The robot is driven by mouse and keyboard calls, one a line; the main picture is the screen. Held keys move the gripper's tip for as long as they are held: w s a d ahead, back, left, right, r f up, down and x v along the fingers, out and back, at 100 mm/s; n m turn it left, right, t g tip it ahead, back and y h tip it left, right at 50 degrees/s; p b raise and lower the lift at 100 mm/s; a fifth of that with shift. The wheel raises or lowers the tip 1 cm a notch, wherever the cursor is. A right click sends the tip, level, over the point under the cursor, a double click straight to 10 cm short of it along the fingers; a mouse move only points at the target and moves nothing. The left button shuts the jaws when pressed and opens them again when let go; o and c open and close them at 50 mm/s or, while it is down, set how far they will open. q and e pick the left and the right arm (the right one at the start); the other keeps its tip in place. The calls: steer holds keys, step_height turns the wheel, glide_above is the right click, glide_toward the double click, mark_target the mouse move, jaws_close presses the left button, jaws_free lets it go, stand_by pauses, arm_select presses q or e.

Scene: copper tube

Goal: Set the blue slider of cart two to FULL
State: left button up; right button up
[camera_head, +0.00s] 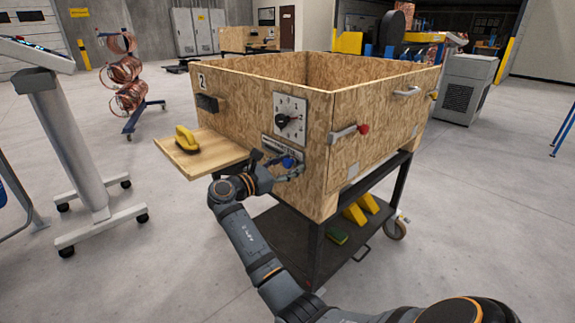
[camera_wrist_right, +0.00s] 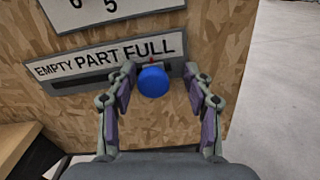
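Cart two's wooden box (camera_head: 240,110), marked "2", stands in front of me. The blue slider knob (camera_wrist_right: 153,82) sits at the right part of its slot, below the word FULL on the label plate (camera_wrist_right: 100,62), which reads EMPTY, PART, FULL. A small red mark shows just above the knob. In the head view the blue knob (camera_head: 287,162) is partly hidden by my right gripper (camera_head: 283,171). In the wrist view my right gripper (camera_wrist_right: 163,90) is open, one finger on each side of the knob; the left finger is closer to it. My left gripper is not in view.
A dial (camera_head: 290,119) is above the slider. A wooden side shelf (camera_head: 215,153) with a yellow-handled tool (camera_head: 187,139) juts out left of it. Yellow wedges (camera_head: 356,212) lie on the lower shelf.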

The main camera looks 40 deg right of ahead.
steer(key=shift+w, duration=0.1)
steer(key=a, duration=0.7)
steer(key=shift+s+a, duration=0.25)
steer(key=shift+s, duration=0.05)
steer(key=shift+f, duration=0.1)
